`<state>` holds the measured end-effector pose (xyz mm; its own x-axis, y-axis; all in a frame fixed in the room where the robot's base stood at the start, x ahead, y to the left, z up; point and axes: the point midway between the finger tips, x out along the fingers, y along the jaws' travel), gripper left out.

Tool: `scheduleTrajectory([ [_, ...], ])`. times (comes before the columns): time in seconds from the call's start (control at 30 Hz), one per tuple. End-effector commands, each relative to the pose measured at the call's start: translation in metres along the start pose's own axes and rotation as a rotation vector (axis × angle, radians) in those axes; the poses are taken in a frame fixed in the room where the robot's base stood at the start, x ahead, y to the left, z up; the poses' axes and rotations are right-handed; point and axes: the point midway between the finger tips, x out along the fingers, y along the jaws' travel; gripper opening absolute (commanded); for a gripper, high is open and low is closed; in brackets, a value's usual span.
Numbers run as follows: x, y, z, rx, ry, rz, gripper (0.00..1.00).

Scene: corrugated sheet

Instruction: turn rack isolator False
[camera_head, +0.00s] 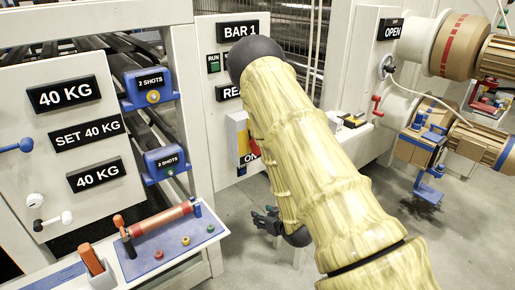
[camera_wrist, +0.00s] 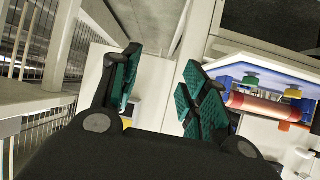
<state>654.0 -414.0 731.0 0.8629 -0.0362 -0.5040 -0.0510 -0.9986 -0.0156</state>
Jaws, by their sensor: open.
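A yellow and red switch (camera_head: 241,137) with a blue edge is on the white post under the BAR 1 sign. An ON label (camera_head: 250,157) shows beside its lower end, partly hidden by my arm. I take this as the rack isolator; its exact setting is not clear. My gripper (camera_head: 266,219) is low in front of the post, below the switch and apart from it, mostly behind my arm. In the wrist view my gripper (camera_wrist: 160,88) is open, with teal pads apart and nothing between them. The switch is not clearly seen there.
A panel with 40 KG signs (camera_head: 62,95) stands at the left. A white shelf (camera_head: 175,262) with a red cylinder (camera_head: 160,219) and small knobs juts out below it. Machines with brown rolls (camera_head: 460,47) stand at the right. Grey floor (camera_head: 400,205) is open between.

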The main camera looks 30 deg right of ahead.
Motion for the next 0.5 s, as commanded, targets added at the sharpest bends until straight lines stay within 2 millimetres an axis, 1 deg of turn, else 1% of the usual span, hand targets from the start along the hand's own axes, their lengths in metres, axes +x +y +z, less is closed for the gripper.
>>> scheduleTrajectory([
  [0.03,0.007,0.022,-0.040,-0.007,0.109,-0.010,0.45],
  [0.07,0.007,0.032,-0.061,-0.011,0.166,-0.021,0.45],
  [0.1,0.006,0.045,-0.088,-0.016,0.236,-0.035,0.45],
  [0.2,-0.003,0.070,-0.142,-0.030,0.377,-0.071,0.45],
  [0.3,-0.013,0.085,-0.176,-0.042,0.467,-0.101,0.45],
  [0.4,-0.020,0.092,-0.194,-0.049,0.512,-0.118,0.45],
  [0.5,-0.020,0.095,-0.202,-0.053,0.528,-0.124,0.45],
])
